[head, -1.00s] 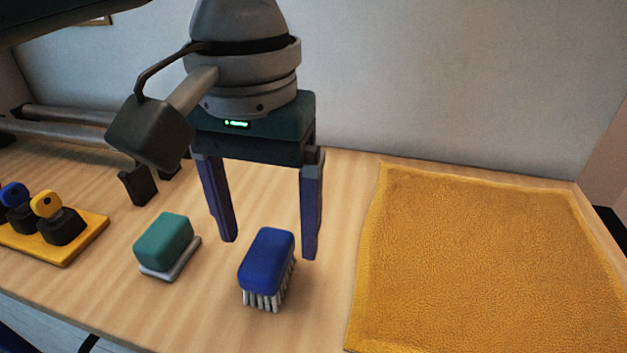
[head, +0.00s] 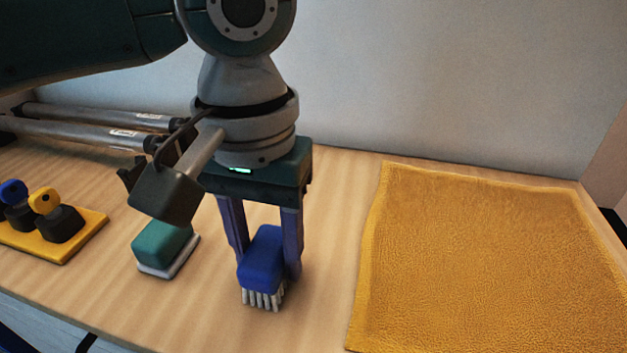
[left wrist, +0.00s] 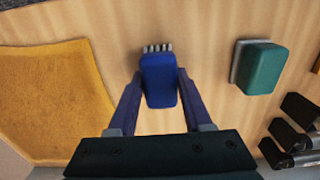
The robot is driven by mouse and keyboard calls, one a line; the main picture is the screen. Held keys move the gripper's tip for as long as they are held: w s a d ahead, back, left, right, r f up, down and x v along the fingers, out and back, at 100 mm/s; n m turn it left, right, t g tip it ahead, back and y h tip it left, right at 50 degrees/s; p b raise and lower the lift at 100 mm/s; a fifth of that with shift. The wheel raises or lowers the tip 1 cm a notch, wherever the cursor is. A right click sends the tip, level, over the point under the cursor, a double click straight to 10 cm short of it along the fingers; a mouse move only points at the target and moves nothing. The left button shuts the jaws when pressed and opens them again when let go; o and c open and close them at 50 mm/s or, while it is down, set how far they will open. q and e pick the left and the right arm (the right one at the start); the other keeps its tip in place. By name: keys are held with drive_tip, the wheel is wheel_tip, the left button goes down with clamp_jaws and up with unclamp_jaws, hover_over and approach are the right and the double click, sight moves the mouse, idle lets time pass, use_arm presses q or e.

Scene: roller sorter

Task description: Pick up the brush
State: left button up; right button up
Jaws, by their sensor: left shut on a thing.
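The brush has a blue block back and pale bristles pointing down; it stands on the wooden table in the head view, the brush (head: 262,258) being near the front middle. My left gripper (head: 268,262) comes down from above with one finger on each side of the brush and is shut on its blue back. In the left wrist view the brush (left wrist: 159,82) sits between the two fingertips of my left gripper (left wrist: 158,80), with its bristles at the top. My right gripper is not in view.
A green block-shaped sponge (head: 163,249) with a pale base lies left of the brush. A yellow board (head: 80,240) with dark knobbed pieces is further left. Metal rollers (head: 90,125) lie at the back left. A yellow cloth (head: 480,260) covers the right side.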

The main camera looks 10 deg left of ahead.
sight(266, 246)
use_arm(q)
clamp_jaws()
wheel_tip(266, 246, up, 20)
drive_tip(key=p, duration=0.4)
